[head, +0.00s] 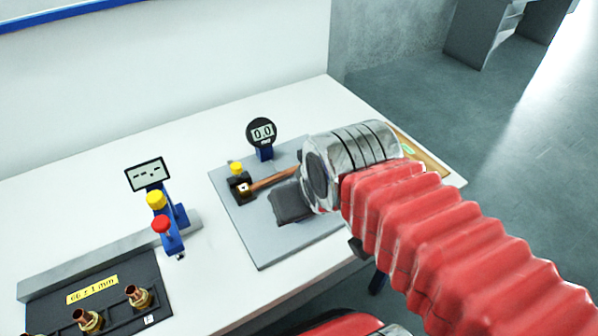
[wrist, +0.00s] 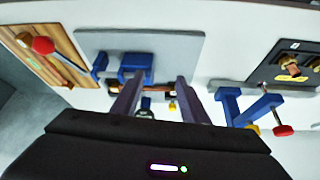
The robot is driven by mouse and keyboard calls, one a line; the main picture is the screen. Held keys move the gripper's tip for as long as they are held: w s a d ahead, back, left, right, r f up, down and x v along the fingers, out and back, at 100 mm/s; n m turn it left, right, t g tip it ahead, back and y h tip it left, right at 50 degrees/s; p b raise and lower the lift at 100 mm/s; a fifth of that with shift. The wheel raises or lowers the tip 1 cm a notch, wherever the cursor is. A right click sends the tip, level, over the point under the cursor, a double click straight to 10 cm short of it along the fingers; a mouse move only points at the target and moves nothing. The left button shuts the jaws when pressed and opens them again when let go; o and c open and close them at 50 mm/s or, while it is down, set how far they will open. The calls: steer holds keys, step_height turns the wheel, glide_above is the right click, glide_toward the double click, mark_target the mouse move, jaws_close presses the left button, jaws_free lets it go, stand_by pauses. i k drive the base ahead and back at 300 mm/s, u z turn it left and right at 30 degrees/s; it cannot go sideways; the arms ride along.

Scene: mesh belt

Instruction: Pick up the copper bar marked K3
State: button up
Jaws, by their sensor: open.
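A copper bar (head: 272,178) lies on the grey plate (head: 250,243), its left end at a black block with a yellow knob (head: 238,184). No K3 mark can be read. In the head view my gripper (head: 291,201) is a dark shape over the plate, just in front of the bar; its fingers cannot be made out. In the wrist view my gripper (wrist: 160,79) is open, with two spread fingers over the grey plate (wrist: 185,52). Part of the copper bar (wrist: 157,97) shows between the fingers, partly hidden. I cannot tell whether they touch it.
A gauge reading 0.0 (head: 262,133) stands behind the bar. A blue stand with red and yellow knobs (head: 168,232) and a black fixture with copper fittings (head: 110,277) are left. A wooden board (head: 430,160) lies right, partly behind my arm.

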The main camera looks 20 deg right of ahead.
mark_target(245, 191)
steer(key=z, duration=0.3)
steer(key=k, duration=1.05)
steer(key=u, duration=0.6)
steer(key=i, duration=1)
steer(key=u, duration=0.05)
